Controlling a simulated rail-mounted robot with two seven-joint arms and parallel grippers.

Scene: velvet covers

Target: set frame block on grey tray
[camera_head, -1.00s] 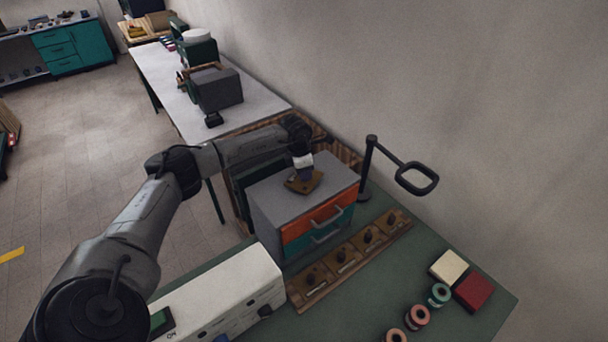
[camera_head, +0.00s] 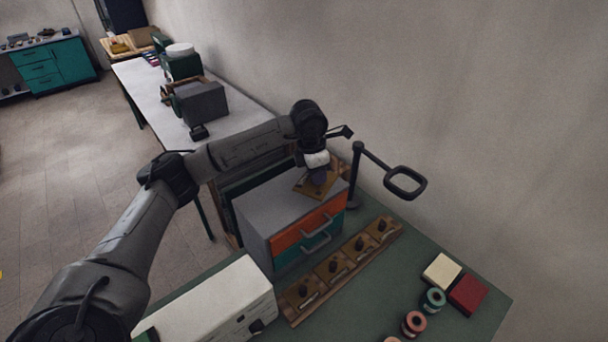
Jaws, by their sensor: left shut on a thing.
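My left gripper (camera_head: 318,172) is shut on a flat brown block (camera_head: 313,190), which looks like the frame block. It is over the far right part of the grey top (camera_head: 272,202) of a small drawer cabinet. The block is tilted in the picture and seems raised off that top, though the gap is hard to see. The gripper hides part of the block. I cannot make out a separate grey tray; the cabinet's flat grey top is the nearest grey surface. My right gripper is not in view.
The cabinet has an orange drawer (camera_head: 309,224) and a teal one. In front lies a wooden rack (camera_head: 345,265) with several knobbed blocks. A black stand with a loop (camera_head: 405,182) rises behind. A white box (camera_head: 215,305), spools (camera_head: 414,323) and a red box (camera_head: 467,295) share the green table.

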